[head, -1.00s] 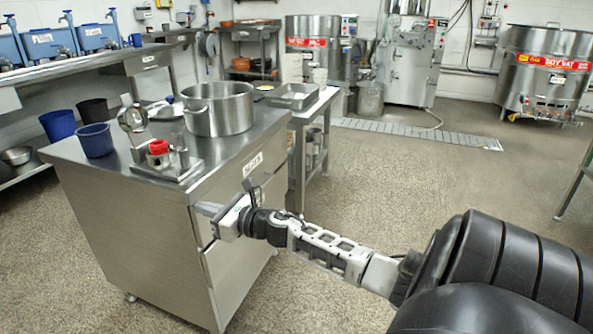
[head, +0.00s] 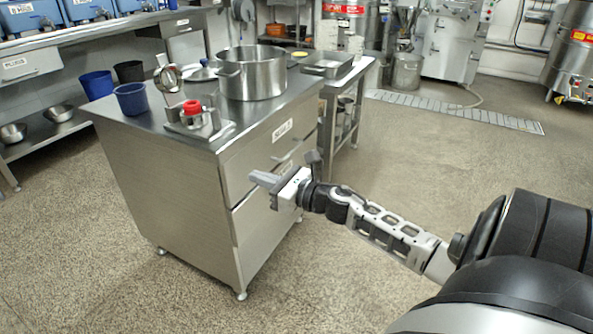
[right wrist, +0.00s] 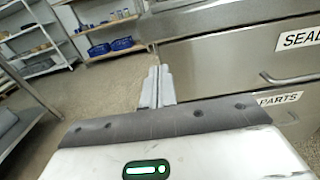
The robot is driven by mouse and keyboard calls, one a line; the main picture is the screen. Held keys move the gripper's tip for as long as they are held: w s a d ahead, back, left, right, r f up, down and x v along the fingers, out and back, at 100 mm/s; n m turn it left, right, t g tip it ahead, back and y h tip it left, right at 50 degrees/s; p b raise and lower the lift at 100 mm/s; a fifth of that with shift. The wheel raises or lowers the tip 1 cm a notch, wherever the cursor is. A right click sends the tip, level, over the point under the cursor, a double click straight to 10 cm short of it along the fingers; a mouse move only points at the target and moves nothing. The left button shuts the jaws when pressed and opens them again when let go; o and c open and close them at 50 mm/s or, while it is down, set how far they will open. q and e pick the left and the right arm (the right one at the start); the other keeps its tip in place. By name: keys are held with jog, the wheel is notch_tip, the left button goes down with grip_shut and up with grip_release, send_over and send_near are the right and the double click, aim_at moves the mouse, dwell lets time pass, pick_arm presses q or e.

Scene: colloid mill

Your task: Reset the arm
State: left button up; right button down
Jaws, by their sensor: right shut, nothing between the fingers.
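My right gripper (head: 264,182) is in the head view, in front of the drawer side of the steel cabinet (head: 180,190). Its fingers are shut with nothing between them. In the right wrist view the closed fingers (right wrist: 157,88) point toward the cabinet's edge, and the labelled drawers (right wrist: 235,60) are at the right. I cannot tell from these views how close the fingertips are to the drawer fronts. My left gripper is in neither view.
On the cabinet top stand a large steel pot (head: 250,75), a blue cup (head: 131,98) and a small fixture with a red cap (head: 193,110). A side table (head: 345,90) adjoins the cabinet. The floor (head: 330,270) in front is clear.

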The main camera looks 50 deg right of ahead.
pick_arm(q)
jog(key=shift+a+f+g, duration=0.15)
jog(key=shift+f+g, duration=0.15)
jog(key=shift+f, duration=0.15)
pick_arm(e)
jog(key=v, duration=0.6)
jog(key=shift+s, duration=0.25)
